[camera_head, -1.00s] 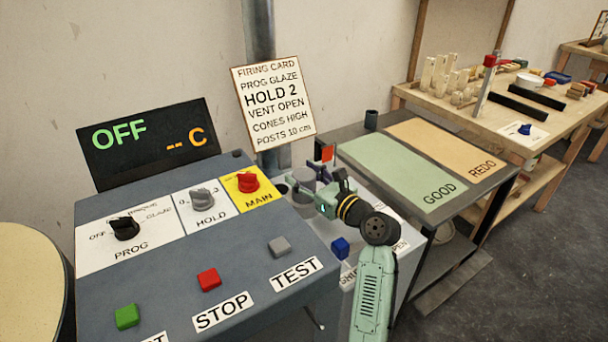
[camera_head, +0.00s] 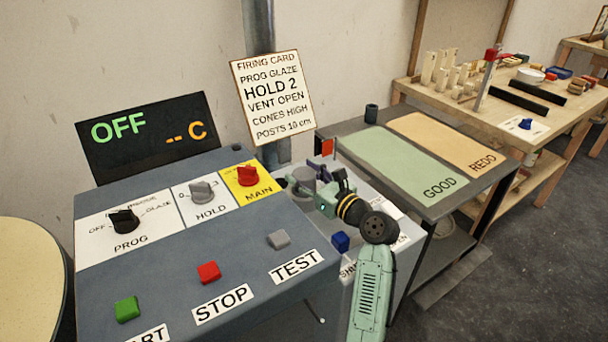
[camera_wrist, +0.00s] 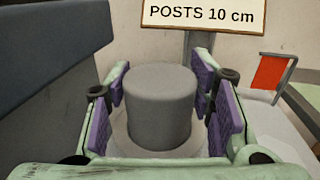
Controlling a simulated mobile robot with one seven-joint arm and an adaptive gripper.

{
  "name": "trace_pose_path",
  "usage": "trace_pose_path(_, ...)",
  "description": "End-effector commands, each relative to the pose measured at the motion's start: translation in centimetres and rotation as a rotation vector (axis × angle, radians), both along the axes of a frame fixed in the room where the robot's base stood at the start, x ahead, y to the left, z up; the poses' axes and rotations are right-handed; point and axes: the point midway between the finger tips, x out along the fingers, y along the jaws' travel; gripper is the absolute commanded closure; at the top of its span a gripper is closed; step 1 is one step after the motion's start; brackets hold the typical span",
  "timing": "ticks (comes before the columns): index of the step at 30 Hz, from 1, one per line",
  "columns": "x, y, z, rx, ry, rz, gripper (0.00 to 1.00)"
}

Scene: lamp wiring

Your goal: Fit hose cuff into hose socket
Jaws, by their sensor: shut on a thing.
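A plain grey cylinder, which looks like the hose cuff (camera_wrist: 160,108), stands upright between the purple pads of my gripper (camera_wrist: 163,112) in the wrist view. My gripper is shut on it. In the head view, my gripper (camera_head: 318,187) is around the grey cylinder (camera_head: 304,177), just right of the control cabinet. A pale round surface (camera_wrist: 122,138) shows under the cylinder; whether they touch is unclear. I cannot make out the hose socket for certain; the cylinder and gripper hide what is below.
The control cabinet (camera_head: 240,285) stands close on the left. A small red flag (camera_head: 328,147) is behind the gripper, and a blue block (camera_head: 340,242) is in front of it. The firing card (camera_head: 272,95) hangs behind. A table with a green GOOD mat (camera_head: 400,165) is at right.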

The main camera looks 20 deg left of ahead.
Motion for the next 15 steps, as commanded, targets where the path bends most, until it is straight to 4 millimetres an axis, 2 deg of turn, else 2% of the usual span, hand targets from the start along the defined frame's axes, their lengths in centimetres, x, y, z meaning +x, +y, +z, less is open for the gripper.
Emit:
trace_pose_path(1, -0.01, 0.03, -0.33, -0.004, 0.006, 0.001, 0.51)
trace_pose_path(11, -0.01, 0.03, -0.26, -0.003, 0.004, 0.001, 0.29)
trace_pose_path(15, -0.01, 0.03, -0.23, -0.003, 0.004, 0.001, 0.28)
